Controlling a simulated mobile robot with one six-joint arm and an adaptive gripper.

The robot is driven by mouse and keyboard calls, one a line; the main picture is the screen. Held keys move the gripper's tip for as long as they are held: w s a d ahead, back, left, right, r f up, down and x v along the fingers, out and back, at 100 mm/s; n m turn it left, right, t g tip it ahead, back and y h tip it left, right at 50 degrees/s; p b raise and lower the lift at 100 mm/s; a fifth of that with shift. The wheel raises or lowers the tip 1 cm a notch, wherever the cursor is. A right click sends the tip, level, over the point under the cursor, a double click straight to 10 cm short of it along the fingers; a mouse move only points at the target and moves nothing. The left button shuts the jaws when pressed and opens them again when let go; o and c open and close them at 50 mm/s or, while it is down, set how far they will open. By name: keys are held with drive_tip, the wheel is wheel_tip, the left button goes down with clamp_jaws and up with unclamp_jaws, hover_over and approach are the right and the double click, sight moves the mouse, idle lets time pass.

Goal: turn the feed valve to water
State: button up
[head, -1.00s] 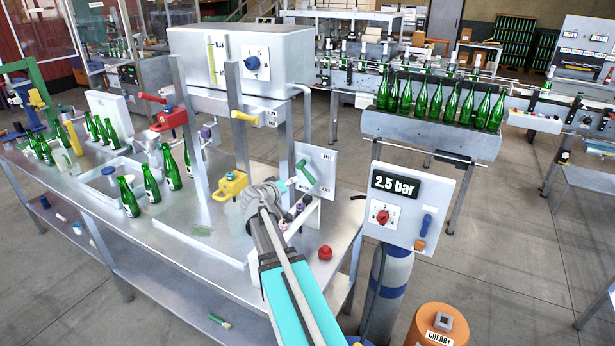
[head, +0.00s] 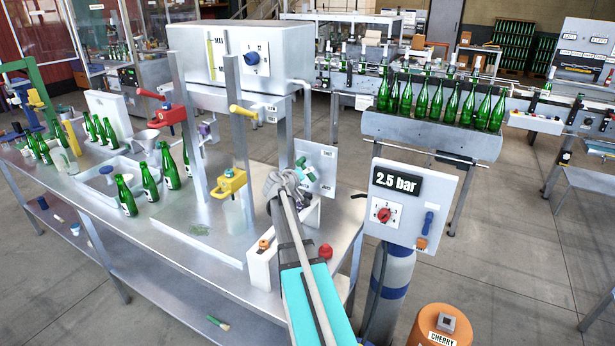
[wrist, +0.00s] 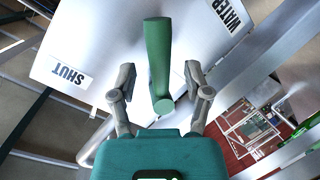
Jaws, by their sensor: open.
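The feed valve's white panel (head: 318,178) stands at the right end of the steel bench in the head view. In the wrist view the panel (wrist: 110,55) carries a SHUT label (wrist: 70,75) at left and a WATER label (wrist: 229,12) at upper right. The green valve handle (wrist: 159,55) stands out between these labels. My gripper (wrist: 159,82) is open, with one finger on each side of the handle and visible gaps. In the head view my gripper (head: 283,182) is at the panel's left side and hides most of the handle.
A white block with an orange knob (head: 264,244) and a red knob (head: 326,251) are close to my arm. A yellow clamp (head: 230,183) stands left of my gripper. The 2.5 bar regulator panel (head: 405,205) stands right. Green bottles (head: 148,182) stand further left.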

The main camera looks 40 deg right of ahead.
drive_tip(key=shift+x, duration=1.05)
clamp_jaws()
